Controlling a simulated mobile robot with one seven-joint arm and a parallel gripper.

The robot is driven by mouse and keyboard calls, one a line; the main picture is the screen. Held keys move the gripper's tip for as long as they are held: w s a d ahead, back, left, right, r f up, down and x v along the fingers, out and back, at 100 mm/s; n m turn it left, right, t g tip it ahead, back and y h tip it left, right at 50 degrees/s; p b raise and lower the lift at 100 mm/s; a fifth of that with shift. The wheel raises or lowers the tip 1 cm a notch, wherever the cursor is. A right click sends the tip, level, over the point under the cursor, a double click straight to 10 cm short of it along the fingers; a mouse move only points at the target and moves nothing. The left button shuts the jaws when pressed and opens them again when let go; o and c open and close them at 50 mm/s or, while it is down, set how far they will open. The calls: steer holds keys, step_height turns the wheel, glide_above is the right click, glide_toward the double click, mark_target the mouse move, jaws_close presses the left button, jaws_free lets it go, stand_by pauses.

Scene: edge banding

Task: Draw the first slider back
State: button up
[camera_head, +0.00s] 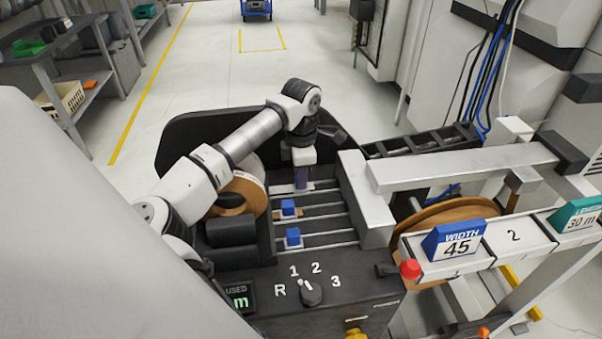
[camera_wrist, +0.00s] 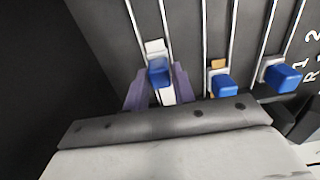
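Three sliders with blue knobs run on parallel metal rails in the machine's dark top. The first slider's knob (camera_wrist: 158,71) is between the purple fingers of my gripper (camera_wrist: 160,84) in the wrist view, with hardly any gap on either side. The second slider (camera_wrist: 222,85) and third slider (camera_wrist: 283,77) stand clear to its right. In the head view my gripper (camera_head: 303,180) points down at the farthest rail and hides the first knob. There the second slider (camera_head: 288,207) and third slider (camera_head: 292,237) show on the nearer rails.
A selector dial (camera_head: 311,292) marked R, 1, 2, 3 and a USED display (camera_head: 240,297) are on the front panel. A metal block (camera_head: 366,200) borders the rails on the right. Tape rolls (camera_head: 240,196) lie left of them. A blue WIDTH 45 sign (camera_head: 456,240) stands at right.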

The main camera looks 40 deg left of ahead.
mark_target(282, 192)
jaws_close()
steer(key=shift+s+a+b, duration=0.65)
steer(key=shift+s+a, duration=0.9)
steer(key=shift+s, duration=0.2)
steer(key=shift+o, duration=2.3)
jaws_free()
steer(key=shift+s+a, duration=0.1)
steer(key=shift+r, duration=0.1)
step_height(282, 192, up, 14)
steer(key=b, duration=0.1)
steer(key=shift+b, duration=0.4)
